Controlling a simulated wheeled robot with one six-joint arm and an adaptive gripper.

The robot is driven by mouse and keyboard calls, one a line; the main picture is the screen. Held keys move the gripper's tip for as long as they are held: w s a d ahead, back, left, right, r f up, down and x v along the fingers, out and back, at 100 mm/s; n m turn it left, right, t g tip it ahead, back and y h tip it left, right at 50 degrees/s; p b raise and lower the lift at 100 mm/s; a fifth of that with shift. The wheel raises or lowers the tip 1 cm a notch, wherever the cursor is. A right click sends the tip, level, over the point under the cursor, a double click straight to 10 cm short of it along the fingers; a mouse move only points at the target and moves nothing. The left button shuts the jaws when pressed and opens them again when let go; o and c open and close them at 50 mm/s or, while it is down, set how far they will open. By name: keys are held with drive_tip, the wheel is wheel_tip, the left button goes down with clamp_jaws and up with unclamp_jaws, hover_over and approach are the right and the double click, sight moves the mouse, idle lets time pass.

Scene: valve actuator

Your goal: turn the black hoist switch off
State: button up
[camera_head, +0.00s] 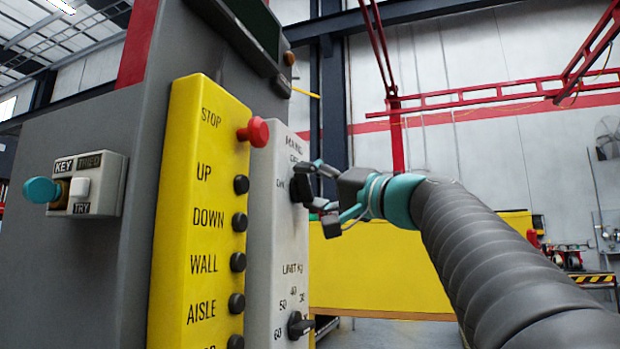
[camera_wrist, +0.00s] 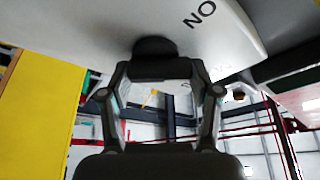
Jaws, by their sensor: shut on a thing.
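The black hoist switch (camera_head: 296,190) is a rotary knob high on the white panel (camera_head: 263,250). My gripper (camera_head: 316,187) reaches it from the right and is shut on it. The wrist view shows the knob (camera_wrist: 154,46) as a dark rounded shape against the white panel, with my gripper (camera_wrist: 155,69) closed at it. An ON label (camera_wrist: 200,13) is printed near the knob and appears turned over in that view. The fingers hide part of the knob, so its exact pointing direction cannot be told.
A lower black knob (camera_head: 298,325) with numbers around it sits on the same panel. The yellow panel (camera_head: 190,215) at left carries a red stop button (camera_head: 254,132) and several black buttons. A grey key box (camera_head: 88,184) with a teal key is further left.

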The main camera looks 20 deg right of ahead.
drive_tip(key=shift+w+d+m+g+h+p, duration=0.1)
drive_tip(key=shift+m+g+h+p, duration=0.4)
drive_tip(key=shift+m, duration=1.55)
drive_tip(key=shift+w+m+g+h+p, duration=0.15)
drive_tip(key=shift+m+h+p, duration=0.5)
drive_tip(key=shift+m, duration=1.4)
drive_tip(key=shift+s, duration=0.1)
drive_tip(key=o, duration=1.1)
drive_tip(key=shift+o, duration=0.2)
drive_tip(key=shift+s+h, duration=0.15)
drive_tip(key=shift+h, duration=0.2)
drive_tip(key=v, duration=1.1)
drive_tip(key=shift+s+d, duration=0.3)
